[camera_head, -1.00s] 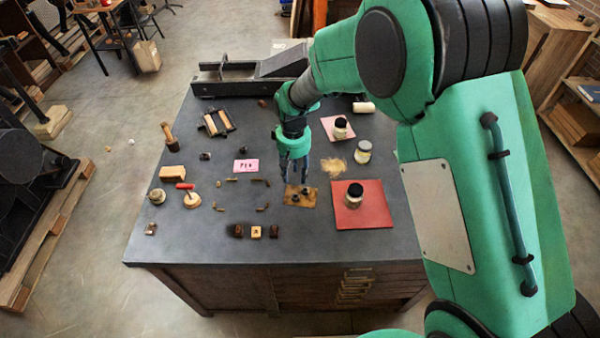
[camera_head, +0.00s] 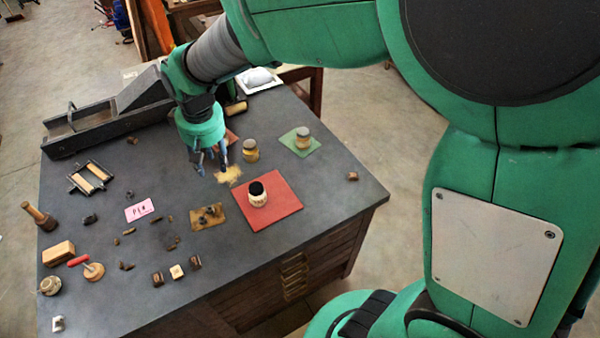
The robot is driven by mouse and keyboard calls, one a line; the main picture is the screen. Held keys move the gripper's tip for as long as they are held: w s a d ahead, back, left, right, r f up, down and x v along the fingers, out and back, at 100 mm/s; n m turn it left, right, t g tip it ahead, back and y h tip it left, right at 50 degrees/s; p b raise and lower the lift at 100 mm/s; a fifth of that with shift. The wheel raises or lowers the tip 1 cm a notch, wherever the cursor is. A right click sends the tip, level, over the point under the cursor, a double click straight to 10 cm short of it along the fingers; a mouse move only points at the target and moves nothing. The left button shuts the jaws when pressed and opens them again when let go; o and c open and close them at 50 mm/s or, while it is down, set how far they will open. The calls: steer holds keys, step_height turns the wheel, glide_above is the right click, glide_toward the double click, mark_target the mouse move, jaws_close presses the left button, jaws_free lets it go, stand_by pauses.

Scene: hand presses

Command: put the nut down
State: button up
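My gripper (camera_head: 212,168) points down above the table, with its two fingers apart and nothing clearly visible between them. A brown mat (camera_head: 196,225) lies on the table in front of the gripper, toward the table's near edge. Several small dark pieces (camera_head: 210,211) sit on this mat. They are too small to tell which of them is a nut. The fingers look clear of the mat and these pieces.
A red mat (camera_head: 286,205) carries a black-lidded jar (camera_head: 257,195). Another jar (camera_head: 250,150) stands behind it, near a sawdust patch (camera_head: 229,176). A green mat (camera_head: 299,150) holds a jar (camera_head: 303,138). Small dark parts and a pink card (camera_head: 139,209) lie to the left.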

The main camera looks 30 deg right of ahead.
steer(key=s+d+r+m+t, duration=0.1)
steer(key=s+d+r, duration=0.3)
steer(key=s, duration=0.4)
steer(key=s+d+r+m+t, duration=0.1)
steer(key=s+d+r, duration=0.3)
steer(key=s, duration=0.4)
steer(key=s+d+r+m+t, duration=0.1)
steer(key=s+d+r, duration=0.3)
steer(key=s, duration=0.5)
steer(key=shift+d+r+t, duration=0.2)
steer(key=shift+r+t, duration=0.1)
steer(key=shift+r, duration=0.35)
steer(key=shift+s, duration=0.1)
step_height(320, 180, down, 6)
steer(key=b, duration=0.6)
steer(key=shift+f, duration=0.15)
